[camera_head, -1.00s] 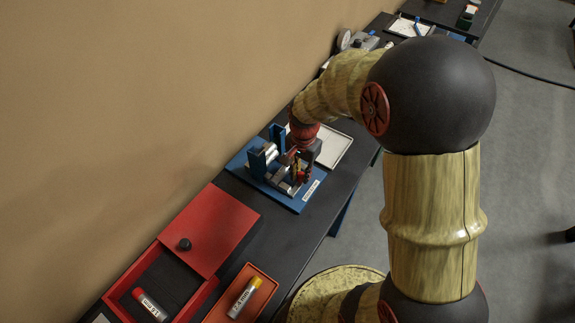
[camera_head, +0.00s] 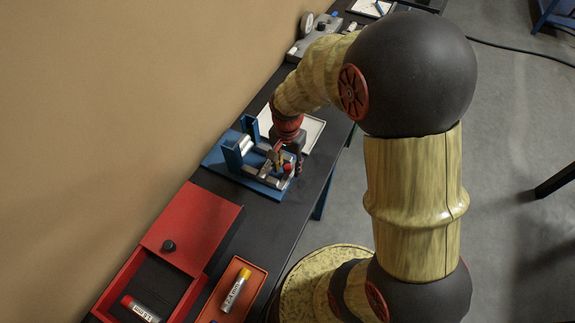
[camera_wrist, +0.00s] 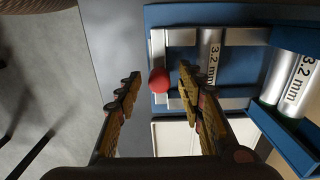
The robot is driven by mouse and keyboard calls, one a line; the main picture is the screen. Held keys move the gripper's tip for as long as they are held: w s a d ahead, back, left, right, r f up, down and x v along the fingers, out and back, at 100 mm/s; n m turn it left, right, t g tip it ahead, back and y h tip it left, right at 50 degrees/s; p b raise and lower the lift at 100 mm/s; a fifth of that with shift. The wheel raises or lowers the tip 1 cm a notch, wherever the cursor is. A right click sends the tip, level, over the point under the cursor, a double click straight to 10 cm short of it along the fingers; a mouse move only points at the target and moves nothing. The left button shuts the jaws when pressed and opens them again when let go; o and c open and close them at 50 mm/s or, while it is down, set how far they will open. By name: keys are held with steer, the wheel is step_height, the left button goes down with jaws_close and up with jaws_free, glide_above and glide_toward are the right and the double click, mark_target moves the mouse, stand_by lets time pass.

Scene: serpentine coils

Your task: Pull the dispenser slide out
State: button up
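The dispenser has a blue base (camera_head: 214,162) and blue uprights (camera_head: 232,158). In the wrist view its grey slide (camera_wrist: 158,48) extends left from the blue holder (camera_wrist: 285,140) of silver tubes (camera_wrist: 296,80). A silver tube (camera_wrist: 208,50) marked 3.2 mm lies crosswise at the slide, apart from those in the holder. The red knob (camera_wrist: 159,82) is at the slide's left end; it also shows in the head view (camera_head: 287,168). My gripper (camera_wrist: 160,78) is open, with a fingertip on either side of the knob and visible gaps. Its depth relative to the knob is unclear.
A white tray (camera_head: 310,128) lies just behind the dispenser. A red box (camera_head: 120,277) with a partly open lid (camera_head: 190,228) and an orange tray (camera_head: 255,280) with a labelled tube stand nearer on the dark bench (camera_head: 265,222). The wall borders the bench on the left.

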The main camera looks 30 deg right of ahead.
step_height(320, 180, up, 12)
stand_by(0.6)
stand_by(0.5)
steer(key=s+a+r+n+t+b, duration=0.2)
steer(key=s+r+n+b, duration=0.1)
steer(key=s+n, duration=0.2)
steer(key=s+a+r+n+t+b, duration=0.3)
steer(key=s+n, duration=0.2)
steer(key=s, duration=0.4)
steer(key=shift+s+a+n+t+b, duration=0.2)
steer(key=shift+a+n+t+b, duration=0.1)
steer(key=shift+n+b, duration=0.1)
